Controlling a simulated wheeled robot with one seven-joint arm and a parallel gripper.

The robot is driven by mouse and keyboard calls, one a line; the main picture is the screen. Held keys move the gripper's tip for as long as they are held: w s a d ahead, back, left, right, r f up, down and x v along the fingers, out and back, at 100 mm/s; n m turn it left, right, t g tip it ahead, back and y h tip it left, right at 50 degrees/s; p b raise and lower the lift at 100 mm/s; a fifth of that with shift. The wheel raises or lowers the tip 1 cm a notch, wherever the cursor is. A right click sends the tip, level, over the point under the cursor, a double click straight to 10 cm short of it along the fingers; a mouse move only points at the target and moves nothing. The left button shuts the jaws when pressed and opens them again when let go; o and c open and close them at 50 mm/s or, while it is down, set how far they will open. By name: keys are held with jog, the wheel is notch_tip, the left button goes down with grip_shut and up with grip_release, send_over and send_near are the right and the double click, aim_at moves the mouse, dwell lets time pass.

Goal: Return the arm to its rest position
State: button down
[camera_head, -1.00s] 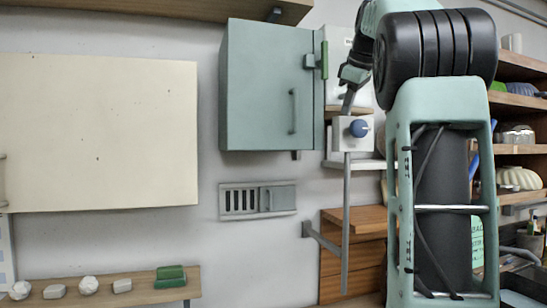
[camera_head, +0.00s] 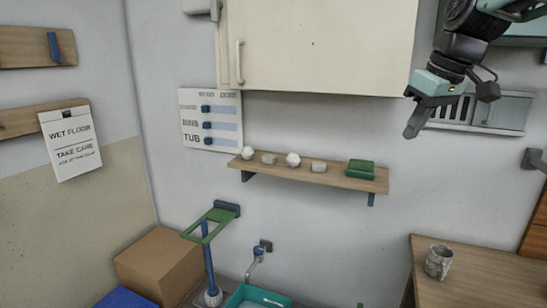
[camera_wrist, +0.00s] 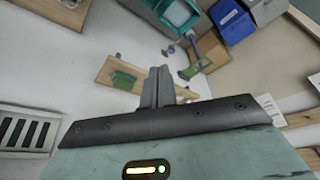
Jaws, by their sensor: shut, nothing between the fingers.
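My gripper (camera_head: 414,131) hangs at the upper right of the head view, its fingers pointing down and to the left. It is in the air in front of the wall, clear of everything around it. In the wrist view my gripper (camera_wrist: 159,72) shows its fingers together with nothing between them. My arm comes in from the top right corner of the head view.
A wooden shelf (camera_head: 330,181) holds several pale lumps and a green block (camera_head: 360,169). A cream cabinet (camera_head: 320,45) hangs above it. A cardboard box (camera_head: 160,262) is at lower left.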

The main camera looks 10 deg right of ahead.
jog(key=s+a+f+n+g+b, duration=0.1)
jog(key=s+a+f+b, duration=0.1)
jog(key=s+a+f, duration=0.5)
jog(key=s+a+f+n+g+b, duration=0.15)
jog(key=s+a+f, duration=0.25)
jog(key=a+f, duration=0.55)
jog(key=s+a+f+n+g+h+b, duration=0.1)
jog(key=s+a+f, duration=0.3)
jog(key=s+f, duration=0.7)
jog(key=s+b, duration=0.1)
jog(key=s, duration=0.2)
jog(key=shift+s+a, duration=0.2)
jog(key=shift+s, duration=0.1)
jog(key=shift+g, duration=0.25)
